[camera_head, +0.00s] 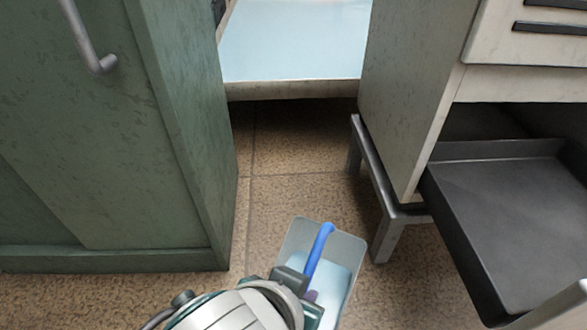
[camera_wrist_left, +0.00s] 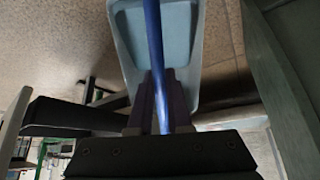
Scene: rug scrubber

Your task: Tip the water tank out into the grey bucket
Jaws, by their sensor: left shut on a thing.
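The water tank (camera_head: 345,246) is a clear, box-like container with a blue handle (camera_head: 318,247) and light-blue water showing inside. It is low in the middle of the head view, above the tiled floor. My left gripper (camera_head: 311,290) is shut on the blue handle. In the left wrist view the tank (camera_wrist_left: 193,62) lies just beyond my left gripper (camera_wrist_left: 162,122), with the blue bar running between the fingers. The grey bucket cannot be made out in either view. My right gripper is not in view.
A green cabinet (camera_head: 180,130) stands on the left. On the right, a worn white cabinet (camera_head: 405,100) sits on a metal stand (camera_head: 385,235), with a dark open tray (camera_head: 500,200) jutting out. A pale-blue surface (camera_head: 295,40) is at the back. Bare floor (camera_head: 290,140) lies between the cabinets.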

